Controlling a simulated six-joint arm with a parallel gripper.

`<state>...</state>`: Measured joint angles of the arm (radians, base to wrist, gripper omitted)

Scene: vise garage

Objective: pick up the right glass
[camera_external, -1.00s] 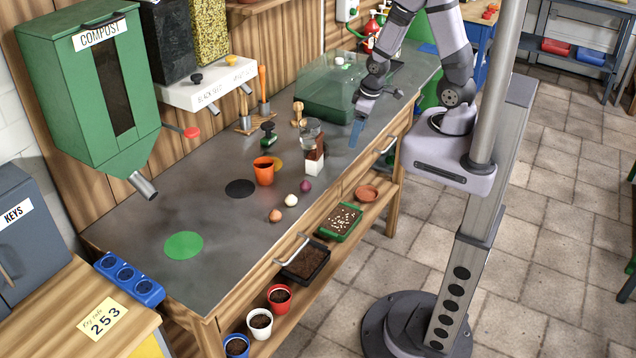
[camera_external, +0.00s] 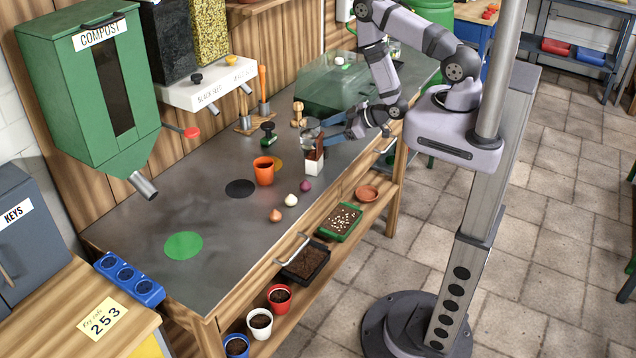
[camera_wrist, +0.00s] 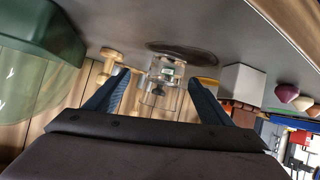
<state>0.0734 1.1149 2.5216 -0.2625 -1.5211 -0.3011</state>
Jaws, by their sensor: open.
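A clear glass (camera_external: 307,124) stands on the grey bench behind a brown-and-white box (camera_external: 314,156). In the wrist view the same clear glass (camera_wrist: 166,72) shows between my two blue fingers, and things behind it show through. I cannot tell whether a second glass stands behind it. My gripper (camera_external: 326,131) is open, its fingers pointing left at the glass just above the bench. In the wrist view my gripper (camera_wrist: 158,80) has a fingertip on either side of the glass, with gaps; contact is not visible.
The white box (camera_wrist: 242,84) is close to the right finger in the wrist view. A wooden-handled tool (camera_wrist: 110,58) is left of the glass. A green clear-lidded tray (camera_external: 335,95) stands behind. An orange pot (camera_external: 264,174) is left; the front-left bench is mostly clear.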

